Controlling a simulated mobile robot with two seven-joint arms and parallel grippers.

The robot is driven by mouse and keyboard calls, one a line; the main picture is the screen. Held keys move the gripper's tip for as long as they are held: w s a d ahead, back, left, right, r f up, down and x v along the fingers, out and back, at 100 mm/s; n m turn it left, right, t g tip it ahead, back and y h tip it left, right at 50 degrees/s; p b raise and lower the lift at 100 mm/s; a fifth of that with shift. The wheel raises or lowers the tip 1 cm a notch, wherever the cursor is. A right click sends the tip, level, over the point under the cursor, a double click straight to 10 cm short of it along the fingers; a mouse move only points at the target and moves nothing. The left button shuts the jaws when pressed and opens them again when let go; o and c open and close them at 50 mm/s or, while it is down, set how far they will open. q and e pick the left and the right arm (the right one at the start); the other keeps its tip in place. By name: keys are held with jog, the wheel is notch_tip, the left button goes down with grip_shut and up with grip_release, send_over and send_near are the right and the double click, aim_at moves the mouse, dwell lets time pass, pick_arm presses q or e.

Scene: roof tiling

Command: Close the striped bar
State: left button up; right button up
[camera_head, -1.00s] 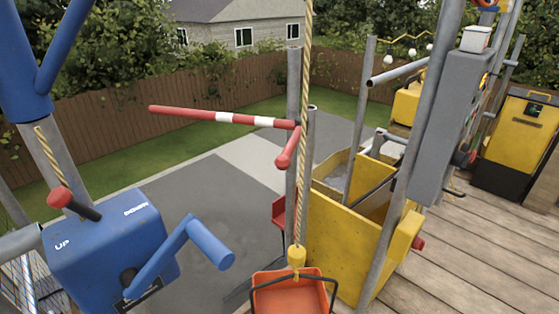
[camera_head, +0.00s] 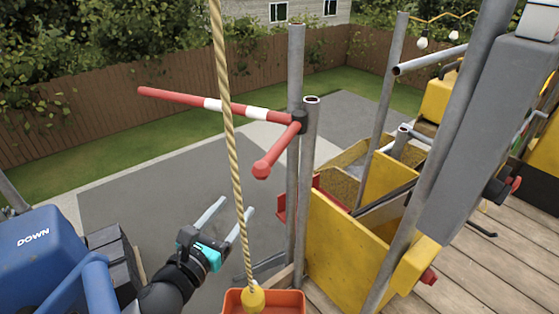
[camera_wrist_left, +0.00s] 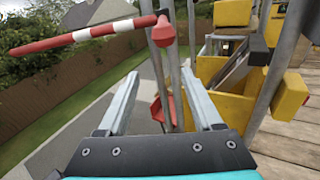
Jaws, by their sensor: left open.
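The red-and-white striped bar (camera_head: 190,101) sticks out to the left from a dark joint on a grey pole, over the paved yard. A short red handle (camera_head: 280,150) with a rounded end angles from the same joint toward me. In the left wrist view the bar (camera_wrist_left: 60,39) crosses the upper left and the handle's knob (camera_wrist_left: 163,33) hangs ahead of the fingers. My left gripper (camera_head: 237,204) is open and empty, below and left of the handle and apart from it. Its two fingers (camera_wrist_left: 160,72) are spread in the wrist view. My right gripper is not in view.
A rope (camera_head: 230,130) hangs close to my left gripper, down to an orange bucket (camera_head: 290,301). A blue winch box (camera_head: 35,255) is at lower left. Grey poles (camera_head: 295,70) and a yellow bin (camera_head: 345,250) stand right of the gripper. A red bracket (camera_head: 282,206) sits low on the poles.

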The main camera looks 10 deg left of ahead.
aim_at(269, 162)
pick_arm(q)
jog(key=shift+m+t, duration=0.3)
jog(key=shift+m, duration=0.5)
jog(key=w+d, duration=0.1)
jog(key=w, duration=0.4)
jog(key=w+d+r, duration=0.1)
jog(key=w, duration=0.4)
jog(key=w+d+r+b, duration=0.1)
jog(key=w, duration=0.4)
jog(key=shift+w+d+r, duration=0.1)
jog(key=shift+d+r, duration=0.15)
jog(key=shift+d, duration=0.05)
grip_shut()
